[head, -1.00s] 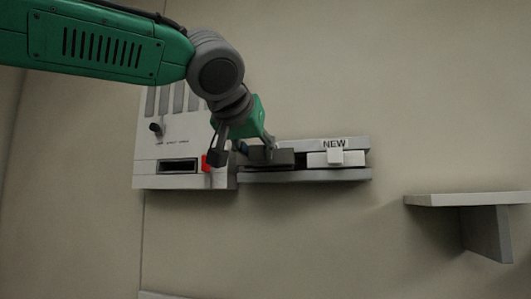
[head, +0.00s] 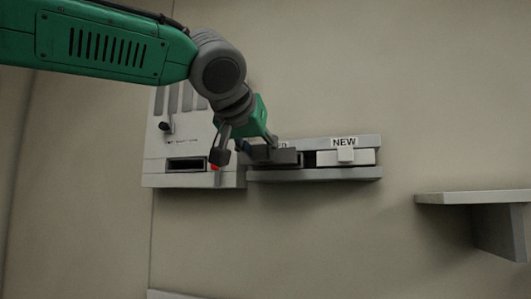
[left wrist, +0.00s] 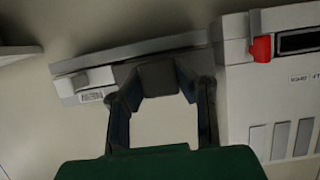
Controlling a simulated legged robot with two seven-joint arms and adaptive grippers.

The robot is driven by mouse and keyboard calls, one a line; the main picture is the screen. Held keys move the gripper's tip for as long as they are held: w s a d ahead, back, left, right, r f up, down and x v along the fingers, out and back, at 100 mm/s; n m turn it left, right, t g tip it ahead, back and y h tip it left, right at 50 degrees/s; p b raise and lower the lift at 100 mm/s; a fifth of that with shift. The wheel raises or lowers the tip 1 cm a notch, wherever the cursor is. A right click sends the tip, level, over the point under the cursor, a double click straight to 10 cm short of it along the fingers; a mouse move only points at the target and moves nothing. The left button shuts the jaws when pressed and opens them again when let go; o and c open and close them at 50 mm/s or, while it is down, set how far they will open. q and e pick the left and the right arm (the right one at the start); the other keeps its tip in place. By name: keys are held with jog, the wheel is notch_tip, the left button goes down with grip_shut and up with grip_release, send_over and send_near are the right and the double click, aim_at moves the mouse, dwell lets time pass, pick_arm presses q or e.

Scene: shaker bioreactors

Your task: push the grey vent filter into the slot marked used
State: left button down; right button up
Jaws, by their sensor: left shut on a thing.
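The grey vent filter (head: 287,157) is a dark block at the left slot of a pale wall rack (head: 320,175). I cannot tell how deep it sits. Above it, the letters "ED" of a label (head: 282,145) show; the rest is hidden behind my gripper. My left gripper (head: 246,153) is at the filter, shut on its dark handle (left wrist: 158,78), which shows between the fingers in the left wrist view. A white filter (head: 362,158) sits in the right slot under the label NEW (head: 344,142). My right gripper is not in view.
A white device (head: 160,178) with a dark opening (head: 187,164) and a red part (left wrist: 261,48) adjoins the rack on the left. A wall shelf (head: 470,198) stands at the right. The wall between rack and shelf is clear.

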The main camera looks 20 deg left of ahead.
pick_arm(q)
jog(key=shift+w+d+r, duration=0.1)
jog(key=shift+w+d, duration=0.1)
jog(key=shift+d, duration=0.35)
jog(key=shift+w+d, duration=0.15)
jog(key=shift+d, duration=0.4)
jog(key=shift+w+a, duration=0.1)
jog(key=shift+a, duration=0.85)
jog(key=shift+d, duration=0.4)
jog(key=shift+d+y, duration=0.2)
jog(key=shift+y, duration=0.2)
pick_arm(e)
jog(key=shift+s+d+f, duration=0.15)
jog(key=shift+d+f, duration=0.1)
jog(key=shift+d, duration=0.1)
pick_arm(q)
jog(key=shift+a, duration=0.2)
jog(key=shift+w+a+b, duration=0.1)
jog(key=shift+a+b, duration=0.45)
jog(key=shift+b, duration=0.05)
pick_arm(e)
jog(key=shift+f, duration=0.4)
